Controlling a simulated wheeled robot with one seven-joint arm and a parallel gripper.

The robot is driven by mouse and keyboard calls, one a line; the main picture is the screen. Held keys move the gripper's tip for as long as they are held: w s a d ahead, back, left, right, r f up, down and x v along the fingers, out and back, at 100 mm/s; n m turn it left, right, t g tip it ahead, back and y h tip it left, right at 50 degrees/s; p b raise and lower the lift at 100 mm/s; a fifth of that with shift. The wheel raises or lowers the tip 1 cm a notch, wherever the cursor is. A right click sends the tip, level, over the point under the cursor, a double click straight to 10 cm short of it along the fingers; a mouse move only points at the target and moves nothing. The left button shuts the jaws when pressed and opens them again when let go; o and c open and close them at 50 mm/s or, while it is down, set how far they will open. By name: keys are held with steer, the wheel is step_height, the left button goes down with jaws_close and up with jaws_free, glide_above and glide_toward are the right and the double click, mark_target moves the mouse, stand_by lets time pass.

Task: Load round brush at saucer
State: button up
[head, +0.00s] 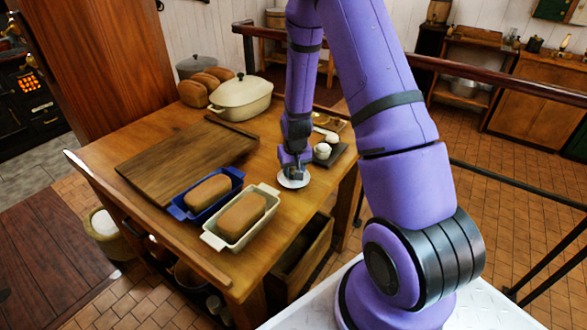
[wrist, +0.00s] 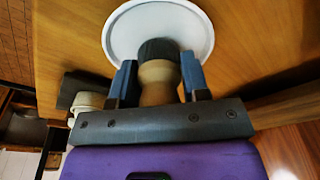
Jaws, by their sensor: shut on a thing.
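The white saucer (head: 293,181) lies on the wooden table near its right edge. It also shows in the wrist view (wrist: 130,40) as a round white plate. My gripper (head: 294,168) is directly over the saucer, pointing down. In the wrist view, the round brush (wrist: 158,72) has a tan wooden body and a dark end, and it sits between my two blue-grey fingers. My gripper is shut on it. The dark end overlaps the saucer in that view. I cannot tell whether it touches the saucer. In the head view the brush is mostly hidden by my gripper.
A dark tray (head: 335,153) with white eggs (head: 322,150) stands just right of the saucer. A white loaf dish (head: 213,239) and a blue loaf dish (head: 179,211) stand to the left, near a large cutting board (head: 170,165). A cream pot (head: 240,97) is farther back.

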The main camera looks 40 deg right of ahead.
steer(key=shift+f, duration=0.4)
stand_by(1.2)
steer(key=shift+r, duration=3.55)
